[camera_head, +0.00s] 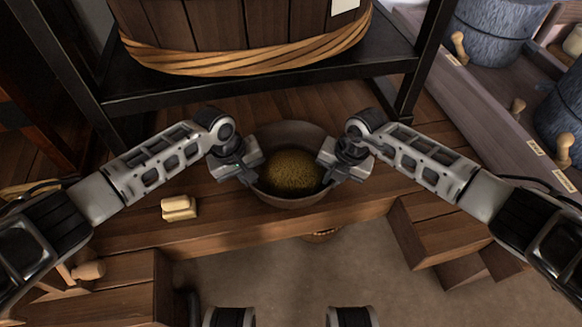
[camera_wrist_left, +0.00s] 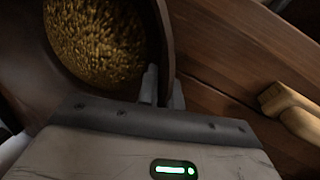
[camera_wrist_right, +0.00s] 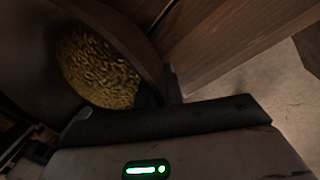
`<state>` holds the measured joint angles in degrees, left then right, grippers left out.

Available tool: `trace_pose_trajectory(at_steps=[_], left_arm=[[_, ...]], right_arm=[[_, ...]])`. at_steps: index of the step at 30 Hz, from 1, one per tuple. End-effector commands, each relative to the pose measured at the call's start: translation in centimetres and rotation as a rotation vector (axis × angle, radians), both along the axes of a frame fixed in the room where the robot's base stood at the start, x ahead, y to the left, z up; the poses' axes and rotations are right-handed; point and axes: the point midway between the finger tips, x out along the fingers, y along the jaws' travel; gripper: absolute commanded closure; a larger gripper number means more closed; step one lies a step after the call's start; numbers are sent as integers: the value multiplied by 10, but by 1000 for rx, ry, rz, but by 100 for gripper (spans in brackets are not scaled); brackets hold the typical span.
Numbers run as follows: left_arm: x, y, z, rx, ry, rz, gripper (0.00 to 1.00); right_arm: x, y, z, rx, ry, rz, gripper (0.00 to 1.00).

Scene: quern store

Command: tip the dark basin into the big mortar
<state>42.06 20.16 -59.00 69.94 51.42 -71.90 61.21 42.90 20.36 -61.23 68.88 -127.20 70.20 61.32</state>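The dark basin (camera_head: 290,133) is a round brown bowl holding golden-brown grain (camera_head: 293,172). It is roughly level at the wooden bench's front edge; I cannot tell whether it rests on the bench or is just lifted. My left gripper (camera_head: 250,172) is at its left rim. In the left wrist view, its fingers (camera_wrist_left: 163,88) straddle the basin wall. My right gripper (camera_head: 331,168) is at the right rim, and in the right wrist view its fingers (camera_wrist_right: 162,90) also close on the wall, partly in shadow. I cannot identify the big mortar for certain.
A staved wooden tub (camera_head: 235,30) stands on a black shelf above. A pale yellow block (camera_head: 179,208) lies on the bench (camera_head: 230,225), left of the basin. Blue-grey vessels (camera_head: 492,35) stand at right. A small round rim (camera_head: 321,236) shows below the bench. Floor is open in front.

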Motion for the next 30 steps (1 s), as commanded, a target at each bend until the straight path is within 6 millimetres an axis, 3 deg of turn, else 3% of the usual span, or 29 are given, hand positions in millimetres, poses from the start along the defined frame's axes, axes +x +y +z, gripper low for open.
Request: trace_pose_trajectory(at_steps=[14,25,30], left_arm=[[1,0,6,1,-2,-1,100],[0,0,44,3,-1,-1,100],[0,0,52,3,-1,-1,100]], right_arm=[[1,0,6,-1,-2,0,100],[1,0,44,-2,-1,0,100],[1,-1,52,-3,-1,0,100]])
